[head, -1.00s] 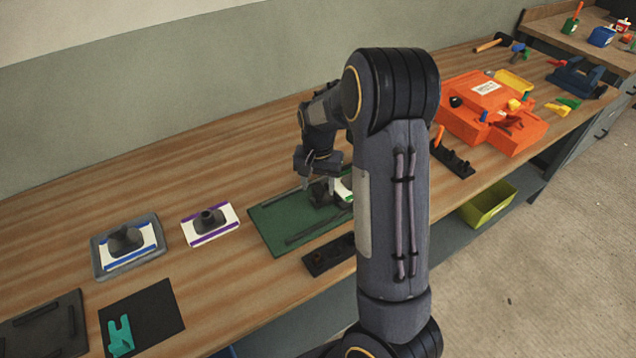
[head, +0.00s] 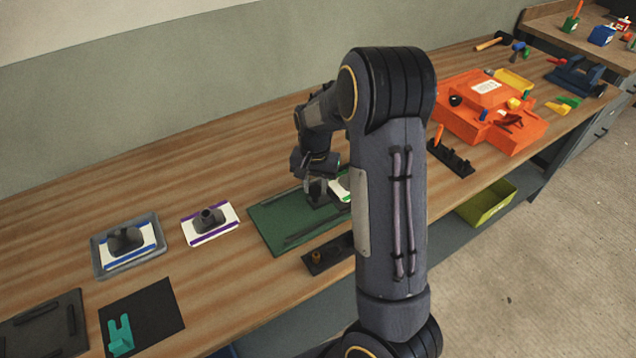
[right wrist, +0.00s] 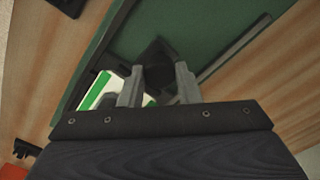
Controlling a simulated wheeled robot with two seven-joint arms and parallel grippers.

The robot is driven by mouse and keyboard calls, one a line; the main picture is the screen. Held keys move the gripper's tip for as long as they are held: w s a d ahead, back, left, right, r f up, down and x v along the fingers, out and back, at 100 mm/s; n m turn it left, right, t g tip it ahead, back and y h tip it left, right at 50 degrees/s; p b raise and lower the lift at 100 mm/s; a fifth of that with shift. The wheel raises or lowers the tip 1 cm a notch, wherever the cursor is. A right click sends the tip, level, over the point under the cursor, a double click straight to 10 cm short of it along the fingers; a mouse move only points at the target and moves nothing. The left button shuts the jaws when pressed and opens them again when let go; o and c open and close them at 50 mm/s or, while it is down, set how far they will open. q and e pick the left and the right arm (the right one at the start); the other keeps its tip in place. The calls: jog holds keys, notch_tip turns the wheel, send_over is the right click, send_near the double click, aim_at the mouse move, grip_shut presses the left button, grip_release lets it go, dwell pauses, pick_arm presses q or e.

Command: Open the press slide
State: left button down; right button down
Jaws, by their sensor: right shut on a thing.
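The press slide appears to be the green board (head: 275,229) with dark rails on the bench. A dark block or handle (right wrist: 157,66) stands on it. A white plate with green edging (head: 342,186) lies beside the block, partly hidden by my arm; it also shows in the right wrist view (right wrist: 93,98). My right gripper (head: 318,187) is down at the board, shut on the dark block, with one finger on each side in the right wrist view (right wrist: 157,82). My forearm hides the board's right part. My left gripper is not in view.
A grey tray (head: 97,266) and a white, purple-edged plate (head: 188,232) carry dark knobbed pieces at left. A dark holder (head: 322,259) lies in front of the board. Orange cases (head: 470,118) stand at right. Bare wood lies behind the board.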

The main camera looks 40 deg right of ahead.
jog(key=a, duration=0.4)
jog(key=w+a, duration=0.1)
jog(key=a, duration=0.7)
jog(key=shift+w+a+p, duration=0.2)
jog(key=shift+a+p, duration=0.05)
jog(key=shift+p, duration=0.1)
jog(key=c, duration=1.1)
grip_release()
jog(key=shift+o, duration=0.2)
jog(key=shift+r, duration=0.15)
notch_tip(320, 180, up, 8)
jog(key=shift+f+b, duration=0.2)
jog(key=shift+b, duration=0.1)
